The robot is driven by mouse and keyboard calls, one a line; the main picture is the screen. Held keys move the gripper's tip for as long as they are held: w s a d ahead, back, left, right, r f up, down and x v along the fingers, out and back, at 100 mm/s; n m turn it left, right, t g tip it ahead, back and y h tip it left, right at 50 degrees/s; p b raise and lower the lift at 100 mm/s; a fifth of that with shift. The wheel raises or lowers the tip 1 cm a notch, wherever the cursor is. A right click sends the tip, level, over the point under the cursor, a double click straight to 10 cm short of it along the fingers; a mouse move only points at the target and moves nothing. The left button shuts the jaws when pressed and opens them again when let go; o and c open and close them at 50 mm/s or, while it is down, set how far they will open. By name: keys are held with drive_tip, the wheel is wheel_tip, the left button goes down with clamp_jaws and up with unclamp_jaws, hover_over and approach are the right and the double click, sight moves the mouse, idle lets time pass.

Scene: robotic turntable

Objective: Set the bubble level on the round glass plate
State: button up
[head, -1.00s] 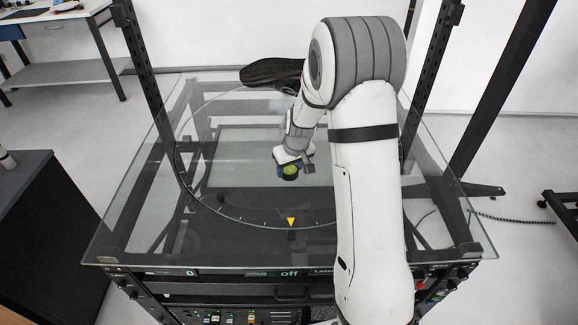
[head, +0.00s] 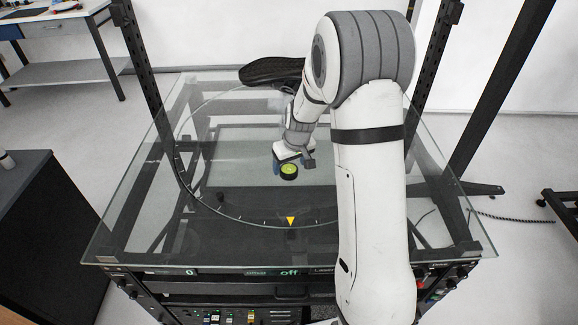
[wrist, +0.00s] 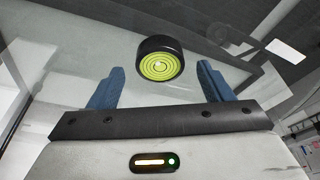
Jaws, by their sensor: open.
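The bubble level (head: 289,172) is a small black round puck with a yellow-green ringed top. It sits on the round glass plate (head: 215,207), near its middle. In the wrist view the bubble level (wrist: 160,60) lies just beyond the blue fingertips, midway between their lines, with its rings facing the camera. My gripper (head: 290,160) is right behind the level in the head view. In the wrist view its two blue fingers (wrist: 160,82) stand wide apart and hold nothing.
A black shoe-like object (head: 272,72) lies at the back edge of the round plate. A yellow triangle marker (head: 291,221) is at the plate's front. Dark rack posts (head: 147,75) stand on both sides. The front and left of the glass are clear.

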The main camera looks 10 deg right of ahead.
drive_tip(key=a+v, duration=0.1)
drive_tip(key=v, duration=0.9)
drive_tip(key=s+r+m, duration=0.1)
drive_tip(key=s+r, duration=0.2)
drive_tip(key=s, duration=1)
drive_tip(key=s+r+m, duration=0.2)
drive_tip(key=s+r, duration=0.1)
drive_tip(key=s, duration=1.1)
drive_tip(key=shift+s+d+r+h, duration=0.15)
drive_tip(key=shift+s+r+h, duration=0.1)
drive_tip(key=shift+r+h, duration=0.15)
drive_tip(key=shift+c, duration=0.5)
